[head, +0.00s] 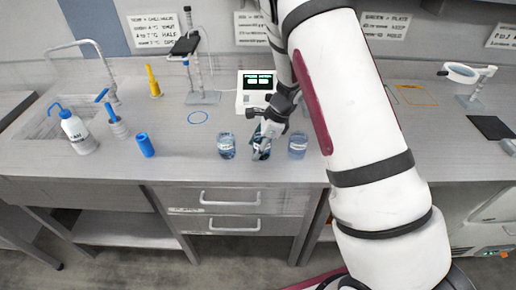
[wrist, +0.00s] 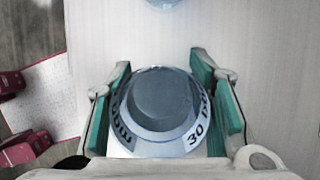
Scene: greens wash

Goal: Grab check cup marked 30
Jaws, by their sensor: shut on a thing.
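The check cup marked 30 (wrist: 160,105) is a round, clear-bluish cup with a pale band, and "30" shows on the band in the wrist view. It sits between the teal pads of my gripper (wrist: 162,108), which is shut on it. In the head view my gripper (head: 262,143) is over the middle cup of three near the bench's front edge, and hides most of that cup. One similar cup (head: 227,146) stands to its left and another (head: 297,146) to its right. I cannot tell whether the held cup touches the bench.
A meter with a dark display (head: 257,89) stands behind the cups. A blue cylinder (head: 145,145), a wash bottle (head: 76,133) and a sink (head: 45,115) are at the left. A blue ring (head: 198,118) marks clear bench behind the left cup.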

